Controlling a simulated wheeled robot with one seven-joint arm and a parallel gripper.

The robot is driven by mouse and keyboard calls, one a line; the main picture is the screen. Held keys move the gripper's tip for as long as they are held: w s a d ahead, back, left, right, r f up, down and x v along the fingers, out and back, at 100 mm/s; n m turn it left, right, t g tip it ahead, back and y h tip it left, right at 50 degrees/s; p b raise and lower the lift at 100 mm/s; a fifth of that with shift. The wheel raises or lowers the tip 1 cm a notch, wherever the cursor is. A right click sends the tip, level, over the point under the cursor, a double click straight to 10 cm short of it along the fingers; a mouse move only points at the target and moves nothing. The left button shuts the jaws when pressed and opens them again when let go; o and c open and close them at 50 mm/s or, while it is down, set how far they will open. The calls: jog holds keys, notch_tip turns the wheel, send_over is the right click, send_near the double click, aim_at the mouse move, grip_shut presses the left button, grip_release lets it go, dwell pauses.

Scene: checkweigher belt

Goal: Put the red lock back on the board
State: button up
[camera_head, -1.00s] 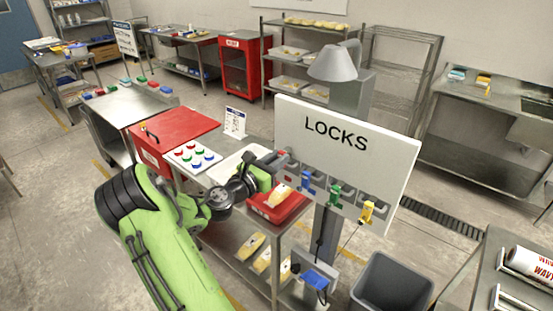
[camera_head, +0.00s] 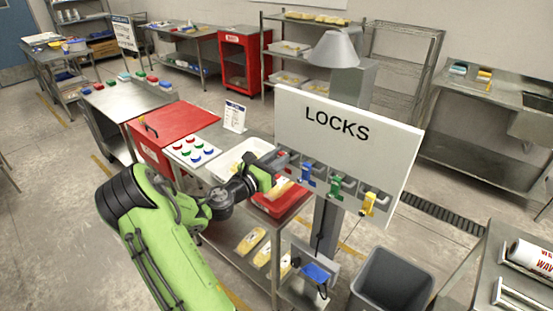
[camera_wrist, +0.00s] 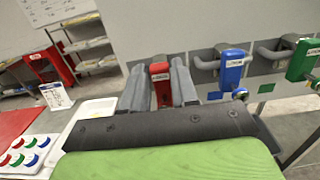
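The red lock (camera_wrist: 160,85) is between the two fingers of my gripper (camera_wrist: 161,88) in the wrist view, with a finger close against each side. In the head view the red lock (camera_head: 283,155) shows as a small patch at my gripper (camera_head: 278,162), by the left end of the white LOCKS board (camera_head: 345,130). The fingers hide much of the lock, and I cannot tell whether it is around a hook. The blue lock (camera_head: 307,176), green lock (camera_head: 336,188) and yellow lock (camera_head: 369,203) hang on the board's hooks to the right.
Below my gripper is a red tray (camera_head: 290,205) on a steel table. A lamp (camera_head: 333,50) stands behind the board, and a grey bin (camera_head: 392,280) is at the lower right.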

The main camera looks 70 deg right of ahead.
jog(key=o, duration=0.4)
jog(key=v, duration=1.5)
jog(key=shift+w+a+b, duration=0.25)
jog(key=shift+a+b, duration=0.1)
